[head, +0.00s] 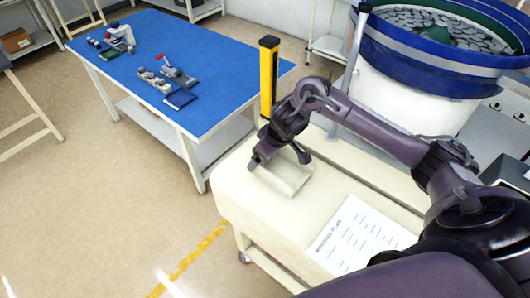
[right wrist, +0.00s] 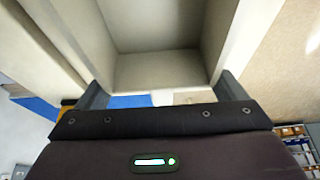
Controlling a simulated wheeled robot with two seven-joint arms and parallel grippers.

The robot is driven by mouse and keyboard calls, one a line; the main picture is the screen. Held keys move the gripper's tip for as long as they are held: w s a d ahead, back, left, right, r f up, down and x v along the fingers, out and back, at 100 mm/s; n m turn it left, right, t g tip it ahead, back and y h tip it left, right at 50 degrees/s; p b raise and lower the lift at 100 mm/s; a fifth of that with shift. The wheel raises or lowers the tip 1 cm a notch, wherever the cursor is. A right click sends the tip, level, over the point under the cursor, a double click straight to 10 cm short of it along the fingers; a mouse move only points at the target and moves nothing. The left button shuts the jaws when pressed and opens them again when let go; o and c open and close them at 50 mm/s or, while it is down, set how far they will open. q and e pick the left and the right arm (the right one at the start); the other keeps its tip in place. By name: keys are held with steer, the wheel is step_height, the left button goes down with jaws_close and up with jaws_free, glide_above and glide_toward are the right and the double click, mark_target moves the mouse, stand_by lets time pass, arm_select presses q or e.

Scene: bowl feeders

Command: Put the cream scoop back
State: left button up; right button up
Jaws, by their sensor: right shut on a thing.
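The cream scoop (head: 288,180) is an open, box-like pan over the far end of the cream cart top in the head view. In the right wrist view the scoop (right wrist: 158,70) fills the upper middle, with its inside facing the camera. My right gripper (head: 280,156) is at the scoop's far side in the head view. Its fingers (right wrist: 163,92) are shut on the scoop, one on each side. I cannot tell whether the scoop touches the cart top. My left gripper is not in view.
The cream cart top (head: 245,208) carries a printed paper sheet (head: 355,237) at its near end. A yellow post (head: 268,75) stands behind the cart. A blue-topped table (head: 215,65) with small parts is at the left, and a blue-rimmed bowl feeder (head: 420,75) at the right.

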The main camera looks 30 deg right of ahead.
mark_target(277, 170)
steer(key=o, duration=0.7)
steer(key=shift+f, duration=0.15)
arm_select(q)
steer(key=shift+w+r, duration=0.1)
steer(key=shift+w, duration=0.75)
arm_select(e)
steer(key=shift+s+r, duration=0.1)
steer(key=shift+r, duration=0.35)
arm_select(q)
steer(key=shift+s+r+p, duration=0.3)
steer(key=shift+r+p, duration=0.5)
arm_select(e)
steer(key=v, duration=1.1)
steer(key=shift+s+r, duration=0.2)
